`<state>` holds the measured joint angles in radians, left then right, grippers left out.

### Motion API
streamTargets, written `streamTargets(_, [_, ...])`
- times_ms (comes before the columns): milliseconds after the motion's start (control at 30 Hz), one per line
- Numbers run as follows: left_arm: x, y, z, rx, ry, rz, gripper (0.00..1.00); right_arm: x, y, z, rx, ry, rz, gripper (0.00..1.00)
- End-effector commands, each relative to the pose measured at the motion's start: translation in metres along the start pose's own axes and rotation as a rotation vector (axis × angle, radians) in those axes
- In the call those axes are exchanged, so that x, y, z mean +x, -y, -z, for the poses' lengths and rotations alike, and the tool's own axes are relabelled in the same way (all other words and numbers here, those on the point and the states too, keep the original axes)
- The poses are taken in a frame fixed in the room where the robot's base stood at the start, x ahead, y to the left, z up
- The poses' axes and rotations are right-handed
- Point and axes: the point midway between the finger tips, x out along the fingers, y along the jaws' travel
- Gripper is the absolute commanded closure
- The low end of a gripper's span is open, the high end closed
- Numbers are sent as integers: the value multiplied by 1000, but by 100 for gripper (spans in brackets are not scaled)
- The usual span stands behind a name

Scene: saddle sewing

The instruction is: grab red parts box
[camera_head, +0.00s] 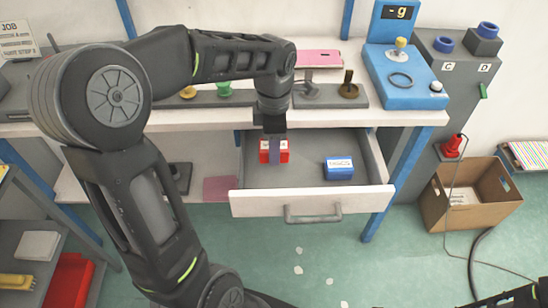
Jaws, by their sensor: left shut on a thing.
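The red parts box (282,156) is a small red box in the open grey drawer (311,203), toward its back left. My left gripper (273,150) reaches down into the drawer from above and is shut on the red box. The gripper's fingers cover the middle of the box. I cannot tell whether the box still touches the drawer floor. Of my right arm only a dark part shows at the bottom right corner; its gripper is not visible.
A blue labelled box (338,168) lies in the drawer to the right. Above is a workbench with a blue scale (402,84), a pink box (318,59) and small coloured pieces on grey blocks. A cardboard box (470,207) stands on the floor at right with a cable.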

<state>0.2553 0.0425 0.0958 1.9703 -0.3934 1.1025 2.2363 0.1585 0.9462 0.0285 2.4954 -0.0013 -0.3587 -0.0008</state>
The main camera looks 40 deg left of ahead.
Motion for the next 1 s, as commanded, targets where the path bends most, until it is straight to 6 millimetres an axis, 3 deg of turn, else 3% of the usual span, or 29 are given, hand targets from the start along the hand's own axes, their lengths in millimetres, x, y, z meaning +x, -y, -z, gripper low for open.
streamTargets(200, [-22,0,0,1,0,-1,97,-1,0,0,0,0,0,64])
streamTargets(1000, [-22,0,0,1,-1,1,97,-1,0,0,0,0,0,64])
